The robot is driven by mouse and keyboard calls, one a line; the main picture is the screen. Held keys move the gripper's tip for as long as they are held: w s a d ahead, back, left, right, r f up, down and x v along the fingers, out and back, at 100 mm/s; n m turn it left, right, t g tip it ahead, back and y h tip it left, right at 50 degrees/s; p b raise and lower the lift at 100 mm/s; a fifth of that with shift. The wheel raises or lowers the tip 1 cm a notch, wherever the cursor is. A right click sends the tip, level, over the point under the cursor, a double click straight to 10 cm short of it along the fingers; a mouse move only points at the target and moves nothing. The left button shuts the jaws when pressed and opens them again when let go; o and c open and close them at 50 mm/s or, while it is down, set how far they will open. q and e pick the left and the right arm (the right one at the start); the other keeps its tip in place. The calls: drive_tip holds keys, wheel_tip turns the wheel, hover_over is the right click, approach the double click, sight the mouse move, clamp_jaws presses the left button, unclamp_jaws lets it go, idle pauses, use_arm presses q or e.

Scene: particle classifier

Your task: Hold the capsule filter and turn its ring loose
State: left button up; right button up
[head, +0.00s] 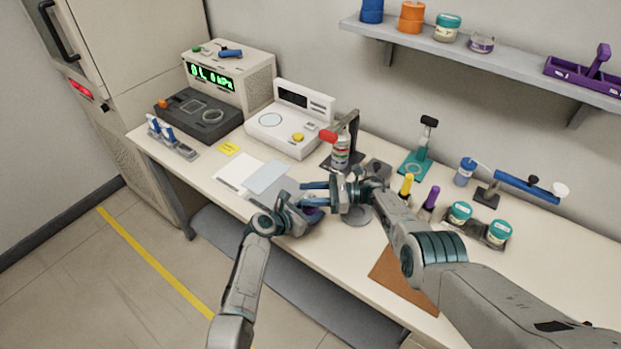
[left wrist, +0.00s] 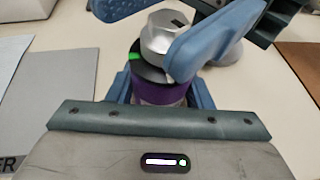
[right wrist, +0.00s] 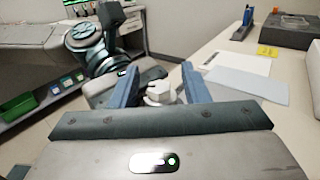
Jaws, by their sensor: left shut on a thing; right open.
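The capsule filter (left wrist: 160,92) has a purple body, a black band with a green mark, and a pale grey faceted top piece (left wrist: 168,33). I cannot tell which of these is the ring. My left gripper (head: 309,212) is shut on the purple body, one finger on each side, near the table's front edge. In the head view the filter is mostly hidden by the grippers. My right gripper (right wrist: 160,82) is open, with a finger on each side of the faceted top, which also shows in the right wrist view (right wrist: 159,93). Whether they touch is unclear.
Pale sheets (head: 268,177) lie left of the grippers. Yellow (head: 406,184) and purple-topped (head: 430,199) tools stand to the right. A brown mat (head: 403,283) lies at the front.

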sight(311, 195)
drive_tip(key=shift+s+r, duration=0.1)
drive_tip(key=shift+r, duration=4.6)
drive_tip(key=shift+c, duration=0.4)
drive_tip(key=d+f+t, duration=0.1)
drive_tip(key=d+f, duration=0.2)
drive_tip(key=d, duration=0.1)
drive_tip(key=s+d+f+m+t, duration=0.1)
drive_tip(key=d+f, duration=0.2)
drive_tip(key=f, duration=0.1)
drive_tip(key=d+f+m+t, duration=0.1)
drive_tip(key=d+f, duration=0.2)
drive_tip(key=d, duration=0.1)
drive_tip(key=shift+s+d+f, duration=0.3)
drive_tip(key=shift+s+f, duration=0.1)
drive_tip(key=a, duration=0.4)
drive_tip(key=w+a, duration=0.1)
drive_tip(key=a, duration=0.6)
drive_tip(key=shift+w+a, duration=0.3)
drive_tip(key=shift+w, duration=0.05)
drive_tip(key=shift+c, duration=0.2)
drive_tip(key=c, duration=0.6)
